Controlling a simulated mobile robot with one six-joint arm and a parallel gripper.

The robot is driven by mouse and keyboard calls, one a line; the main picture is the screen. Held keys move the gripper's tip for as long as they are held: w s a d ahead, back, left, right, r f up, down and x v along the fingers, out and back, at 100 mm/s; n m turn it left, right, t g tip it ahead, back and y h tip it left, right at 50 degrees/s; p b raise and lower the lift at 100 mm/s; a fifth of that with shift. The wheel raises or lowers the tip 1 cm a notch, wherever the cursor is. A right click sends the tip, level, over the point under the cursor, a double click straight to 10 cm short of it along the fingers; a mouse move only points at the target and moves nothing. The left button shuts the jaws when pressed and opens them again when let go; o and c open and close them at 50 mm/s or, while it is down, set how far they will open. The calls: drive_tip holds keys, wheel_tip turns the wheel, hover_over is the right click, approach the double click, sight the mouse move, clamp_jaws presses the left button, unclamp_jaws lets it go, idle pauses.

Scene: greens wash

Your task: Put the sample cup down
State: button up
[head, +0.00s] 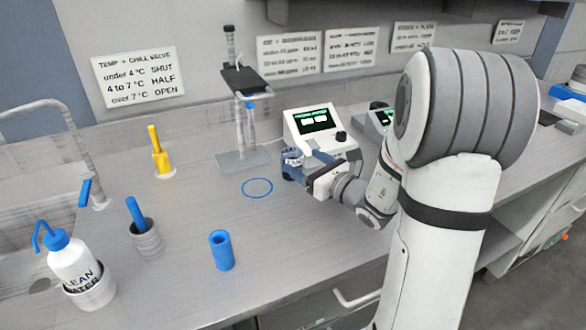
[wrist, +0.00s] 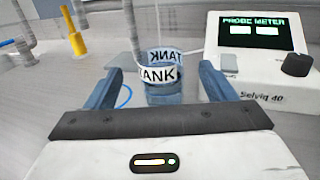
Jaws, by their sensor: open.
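The sample cup (head: 292,155) is a small blue see-through cup with a white band. In the wrist view the cup (wrist: 160,76) shows the word TANK on its band. My gripper (head: 303,163) is at the cup, low over the bench. In the wrist view my gripper (wrist: 159,70) is open, with one blue finger on each side of the cup and a gap showing on both sides. The cup looks upright. Its base is partly hidden, so I cannot tell for sure that it rests on the bench. A blue ring mark (head: 257,179) lies on the bench to its left.
The probe meter (head: 320,133) stands close behind the cup. A stand with a grey base (head: 243,160) is behind the ring. A blue tube (head: 221,252), a grey holder (head: 147,240), a yellow object (head: 162,162) and a wash bottle (head: 74,262) stand left.

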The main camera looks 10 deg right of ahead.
sight(292, 151)
drive_tip(key=x, duration=0.5)
drive_tip(key=shift+w+a+r+p, duration=0.2)
drive_tip(key=shift+w+p, duration=0.1)
drive_tip(key=c, duration=1.2)
drive_tip(key=shift+r, duration=0.15)
